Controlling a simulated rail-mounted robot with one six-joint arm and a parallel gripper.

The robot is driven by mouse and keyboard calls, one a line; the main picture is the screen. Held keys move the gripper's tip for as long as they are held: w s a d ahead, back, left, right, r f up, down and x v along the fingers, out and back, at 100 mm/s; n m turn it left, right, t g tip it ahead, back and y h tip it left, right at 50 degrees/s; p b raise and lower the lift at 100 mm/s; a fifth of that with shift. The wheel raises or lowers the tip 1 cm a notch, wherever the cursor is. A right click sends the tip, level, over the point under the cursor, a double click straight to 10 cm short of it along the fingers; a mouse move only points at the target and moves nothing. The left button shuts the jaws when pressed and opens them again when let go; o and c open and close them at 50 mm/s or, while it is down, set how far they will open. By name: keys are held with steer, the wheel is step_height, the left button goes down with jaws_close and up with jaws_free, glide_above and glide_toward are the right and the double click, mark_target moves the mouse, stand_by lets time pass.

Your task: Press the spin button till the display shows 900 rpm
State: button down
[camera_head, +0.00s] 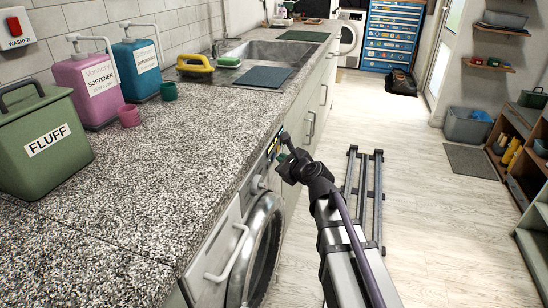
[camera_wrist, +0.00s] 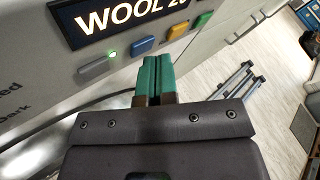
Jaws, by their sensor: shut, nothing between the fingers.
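The washing machine (camera_head: 262,240) stands under the counter, its round door facing the aisle. In the wrist view its dark display (camera_wrist: 118,18) reads "WOOL 2" in white, with the rest cut off at the top edge. Below the display is a row of buttons: grey (camera_wrist: 99,67) beside a lit green lamp, blue (camera_wrist: 144,44), yellow (camera_wrist: 177,30) and green (camera_wrist: 203,19). I cannot read which is the spin button. My gripper (camera_wrist: 153,58) is shut and empty, its teal fingertips just below the blue and yellow buttons; I cannot tell whether they touch. It also reaches the panel in the head view (camera_head: 284,137).
The speckled counter (camera_head: 150,190) overhangs the machine's front. A green FLUFF bin (camera_head: 45,145), a pink softener bottle (camera_head: 92,88) and a teal bottle (camera_head: 138,68) stand on it. The floor (camera_head: 420,220) to the right is mostly clear. A red washer switch (camera_head: 15,27) is on the wall.

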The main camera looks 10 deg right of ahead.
steer(key=shift+w+a, duration=0.15)
steer(key=shift+a, duration=0.1)
stand_by(0.4)
steer(key=shift+s+d, duration=0.35)
steer(key=shift+d, duration=0.35)
steer(key=shift+s+d, duration=0.1)
steer(key=d, duration=0.1)
steer(key=s+d, duration=0.1)
steer(key=d, duration=0.1)
steer(key=s+d, duration=0.1)
steer(key=shift+d, duration=0.2)
stand_by(0.5)
